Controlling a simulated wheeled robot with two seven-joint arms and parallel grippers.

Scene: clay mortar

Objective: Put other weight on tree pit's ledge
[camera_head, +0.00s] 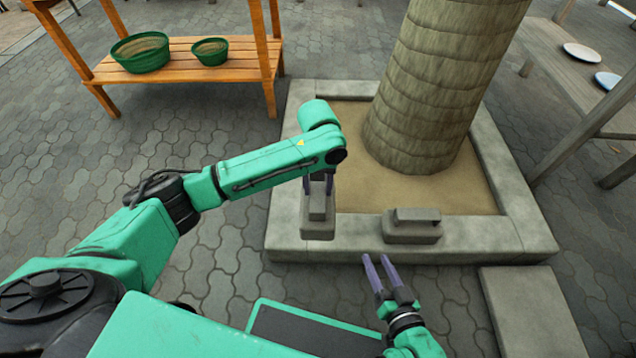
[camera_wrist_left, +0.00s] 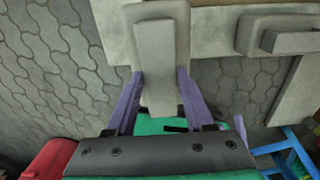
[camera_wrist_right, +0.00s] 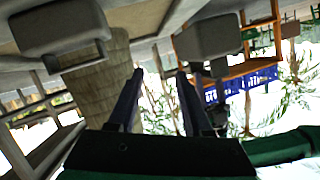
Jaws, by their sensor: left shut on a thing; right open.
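One grey weight with a raised block handle (camera_head: 318,222) is at the front left corner of the tree pit's ledge (camera_head: 460,240). My left gripper (camera_head: 318,186) is shut on this weight's handle; the weight also shows between the fingers in the left wrist view (camera_wrist_left: 160,65). I cannot tell whether its base touches the ledge. A second grey weight (camera_head: 412,228) sits on the front ledge to the right; it also shows in the left wrist view (camera_wrist_left: 282,36). My right gripper (camera_head: 378,272) is open and empty, in front of the ledge and below the second weight.
A tree trunk (camera_head: 430,90) rises from the sandy pit. A wooden bench (camera_head: 185,68) with two green pots stands at back left. A grey slab (camera_head: 530,315) lies at front right. A table (camera_head: 570,60) with two plates is at far right. Paving between is clear.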

